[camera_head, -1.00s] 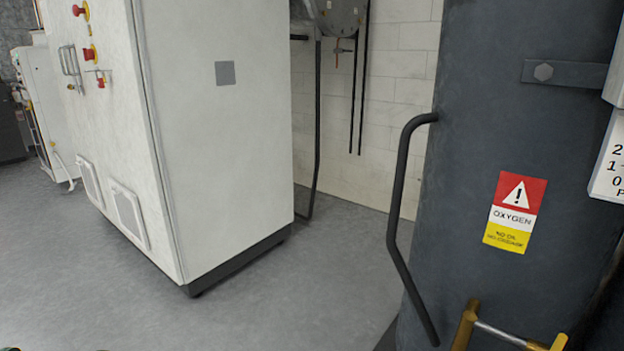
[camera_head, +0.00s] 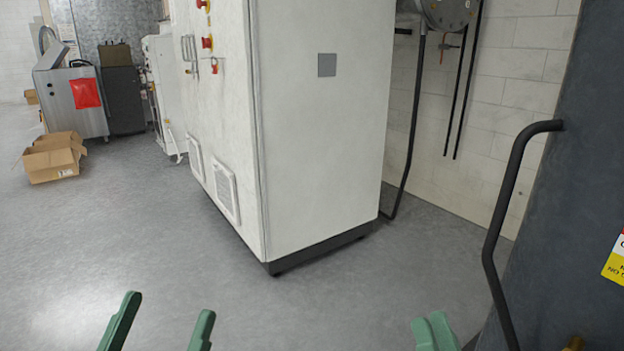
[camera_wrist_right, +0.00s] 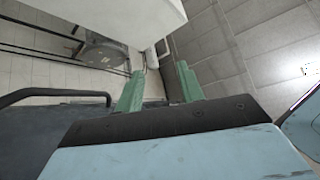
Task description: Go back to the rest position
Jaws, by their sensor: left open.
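My left gripper (camera_head: 169,304) shows at the bottom of the head view as two green fingers spread well apart. It is open and nothing is between the fingers. My right gripper (camera_head: 432,326) shows at the bottom right of centre, its green fingers seen nearly one behind the other. In the right wrist view the right gripper (camera_wrist_right: 160,70) has its two fingers apart with nothing held between them. Both grippers are in front of the white cabinet, over the grey floor, and touch nothing visible.
A white cabinet (camera_head: 320,130) stands ahead. A dark tank (camera_head: 580,190) with a black curved handle (camera_head: 510,190) is close on the right. An open cardboard box (camera_head: 52,157) lies at the far left. The floor (camera_head: 130,220) at left is clear.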

